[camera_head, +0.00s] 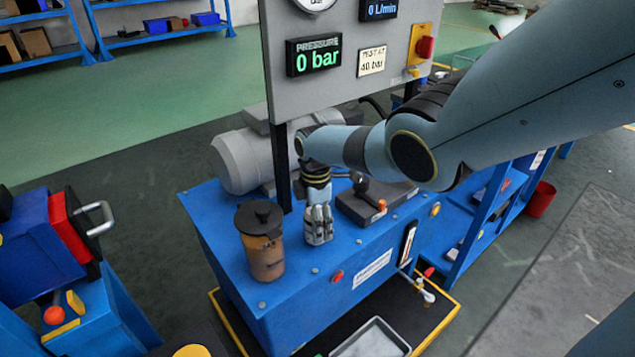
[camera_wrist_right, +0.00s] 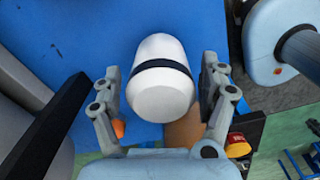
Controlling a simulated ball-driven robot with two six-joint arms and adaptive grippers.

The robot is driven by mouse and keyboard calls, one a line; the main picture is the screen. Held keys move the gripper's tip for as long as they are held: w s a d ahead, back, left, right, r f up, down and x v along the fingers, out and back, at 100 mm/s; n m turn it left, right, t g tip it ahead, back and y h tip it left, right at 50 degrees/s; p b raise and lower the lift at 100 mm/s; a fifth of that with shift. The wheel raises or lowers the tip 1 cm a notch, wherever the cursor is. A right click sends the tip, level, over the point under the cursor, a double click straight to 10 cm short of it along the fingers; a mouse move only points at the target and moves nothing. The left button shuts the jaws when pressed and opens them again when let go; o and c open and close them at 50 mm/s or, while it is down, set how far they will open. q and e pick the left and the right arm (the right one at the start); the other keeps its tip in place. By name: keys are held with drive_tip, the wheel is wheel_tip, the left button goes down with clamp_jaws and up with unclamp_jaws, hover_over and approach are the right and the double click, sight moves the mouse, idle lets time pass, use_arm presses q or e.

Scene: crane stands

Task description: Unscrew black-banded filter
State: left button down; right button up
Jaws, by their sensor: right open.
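The black-banded filter (camera_wrist_right: 160,98) is a white, rounded cylinder with one black band around it. My right gripper is open. My left gripper is not in view.
A brown translucent jar with a black cap (camera_head: 265,258) stands just left of the gripper. A grey motor (camera_head: 240,160) and a gauge panel reading 0 bar (camera_head: 350,90) stand behind. A dark valve block (camera_head: 370,205) is close on the right. A grey tray (camera_head: 372,340) lies in front.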

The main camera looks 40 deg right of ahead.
drive_tip(key=m, duration=0.7)
drive_tip(key=shift+c, duration=0.2)
drive_tip(key=c, duration=1.3)
drive_tip(key=shift+p, duration=0.3)
drive_tip(key=shift+r, duration=0.1)
drive_tip(key=n, duration=0.4)
drive_tip(key=shift+n, duration=0.4)
